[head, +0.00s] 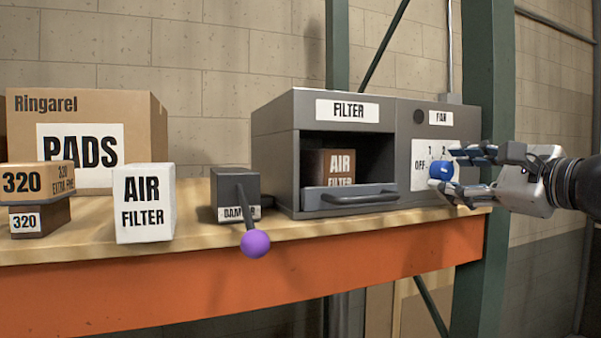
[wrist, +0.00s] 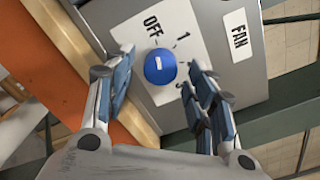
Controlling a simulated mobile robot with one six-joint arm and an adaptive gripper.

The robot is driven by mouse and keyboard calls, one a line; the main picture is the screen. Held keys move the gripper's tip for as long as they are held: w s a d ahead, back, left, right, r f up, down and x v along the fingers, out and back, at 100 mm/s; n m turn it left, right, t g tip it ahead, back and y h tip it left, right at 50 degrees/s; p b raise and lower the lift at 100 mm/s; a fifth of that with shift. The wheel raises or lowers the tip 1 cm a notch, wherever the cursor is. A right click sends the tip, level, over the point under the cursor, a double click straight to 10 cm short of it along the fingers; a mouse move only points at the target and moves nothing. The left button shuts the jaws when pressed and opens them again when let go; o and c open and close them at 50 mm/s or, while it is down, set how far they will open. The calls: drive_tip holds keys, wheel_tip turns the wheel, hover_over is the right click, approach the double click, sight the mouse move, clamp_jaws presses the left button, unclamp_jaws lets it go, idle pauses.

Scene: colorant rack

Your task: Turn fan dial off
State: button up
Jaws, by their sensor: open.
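The blue fan dial (head: 441,171) sits on a white plate (head: 420,153) marked OFF, 1 and 2, below the FAN label (head: 440,118) on the right part of the grey unit. In the wrist view the dial (wrist: 160,66) shows a small white mark on its face; which setting it points to I cannot tell for sure. My gripper (head: 462,172) comes in from the right at the dial. In the wrist view my gripper (wrist: 158,85) is open, one finger on each side of the dial, with gaps visible between fingers and dial.
The unit's FILTER bay (head: 347,150) holds a brown air filter box (head: 335,166) behind a drawer handle (head: 358,199). A green post (head: 487,120) stands behind my gripper. The wooden shelf (head: 200,240) carries several boxes.

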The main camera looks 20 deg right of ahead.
drive_tip(key=s, duration=1.1)
drive_tip(key=shift+s+d, duration=0.25)
drive_tip(key=shift+d, duration=0.2)
